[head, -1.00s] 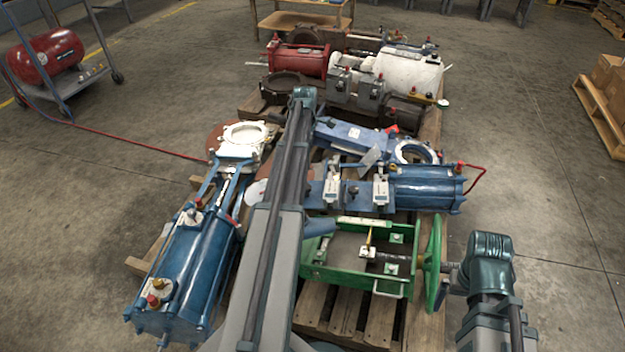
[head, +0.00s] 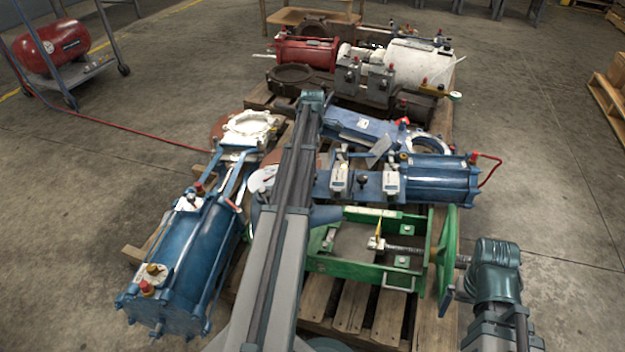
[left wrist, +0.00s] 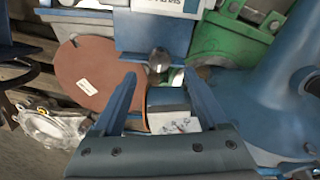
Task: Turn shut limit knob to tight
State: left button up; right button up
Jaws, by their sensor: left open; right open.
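A dark round knob (left wrist: 158,60) sits at the edge of a blue plate (left wrist: 155,32) in the left wrist view. My left gripper (left wrist: 160,78) is open, with its two blue fingers either side of and just short of the knob; I see no contact. A white-faced block (left wrist: 172,122) shows between the fingers. In the head view my left arm hides the left fingertips. A dark knob (head: 362,182) stands between two white-faced boxes on the blue actuator; I cannot tell if it is the same one. My right gripper (head: 462,263) is beside the green handwheel (head: 446,262), its fingers barely visible.
A brown disc (left wrist: 86,72) and a white ring flange (left wrist: 45,125) lie close to the left fingers. A green frame (head: 365,272) and a large blue cylinder (head: 185,265) crowd the pallet (head: 385,325). Floor to the right is open.

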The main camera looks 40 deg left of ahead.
pick_arm(q)
notch_tip(320, 180, down, 6)
jog(key=b, duration=0.5)
grip_shut()
